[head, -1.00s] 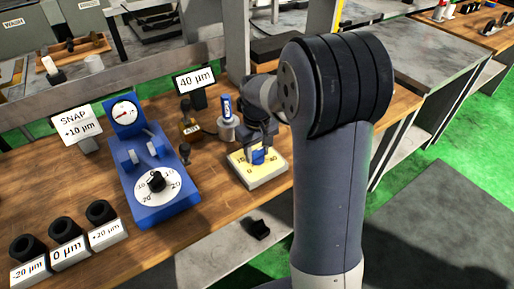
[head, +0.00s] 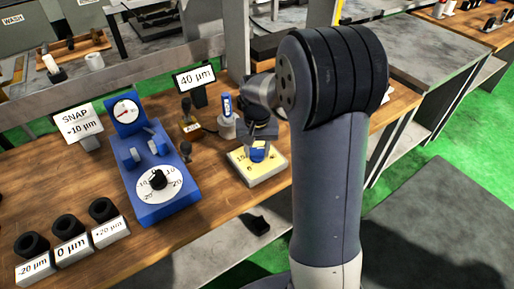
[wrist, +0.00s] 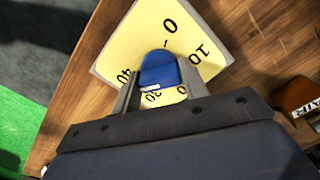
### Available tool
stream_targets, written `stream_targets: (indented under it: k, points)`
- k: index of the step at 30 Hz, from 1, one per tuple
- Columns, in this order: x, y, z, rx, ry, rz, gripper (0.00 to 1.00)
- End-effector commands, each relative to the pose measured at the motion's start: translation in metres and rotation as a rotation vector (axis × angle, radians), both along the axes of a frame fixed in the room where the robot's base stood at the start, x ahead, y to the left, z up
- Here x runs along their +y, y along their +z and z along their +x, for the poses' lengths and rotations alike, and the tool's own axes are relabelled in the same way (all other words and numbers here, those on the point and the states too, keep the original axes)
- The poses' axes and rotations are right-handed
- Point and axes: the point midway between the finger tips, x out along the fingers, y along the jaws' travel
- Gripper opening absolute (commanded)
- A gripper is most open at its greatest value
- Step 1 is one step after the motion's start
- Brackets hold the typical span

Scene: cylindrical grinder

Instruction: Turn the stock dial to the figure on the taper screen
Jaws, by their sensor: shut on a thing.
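The stock dial is a yellow plate (head: 272,171) with a blue knob (head: 258,154), on the wooden bench. In the wrist view the plate (wrist: 117,55) shows 0 at the top, 10 at the right, 40 at the left and 30 below the knob (wrist: 160,70). A pale mark on the knob's lower edge lies beside the 30. My gripper (wrist: 158,88) is shut on the knob, one finger on each side; it also shows in the head view (head: 260,140). A small dark-framed screen (head: 195,79) behind the dial reads 40 µm.
A blue gauge unit (head: 166,210) with a white dial stands left of the stock dial. Nearby are a SNAP sign (head: 79,123), an AIR lever (head: 188,120) and a blue-and-white cylinder (head: 227,118). Black rings (head: 70,228) on labelled blocks line the bench's left front.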

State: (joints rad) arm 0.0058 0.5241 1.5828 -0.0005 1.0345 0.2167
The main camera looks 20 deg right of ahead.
Motion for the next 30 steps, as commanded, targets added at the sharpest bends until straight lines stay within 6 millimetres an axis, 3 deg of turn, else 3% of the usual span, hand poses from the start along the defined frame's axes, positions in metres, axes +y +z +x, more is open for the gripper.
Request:
stream_targets:
  k: [10, 11, 18, 26, 30]
  points:
    - [0.0, 0.0, 0.0, 0.0, -0.004, 0.001, 0.19]
    - [0.0, 0.0, 0.0, 0.0, -0.004, 0.001, 0.43]
    - [0.0, 0.0, 0.0, 0.0, -0.003, 0.001, 0.62]
    - [0.0, 0.002, 0.0, -0.001, -0.002, 0.001, 0.62]
    - [0.0, 0.018, 0.001, -0.003, -0.002, 0.0, 0.62]
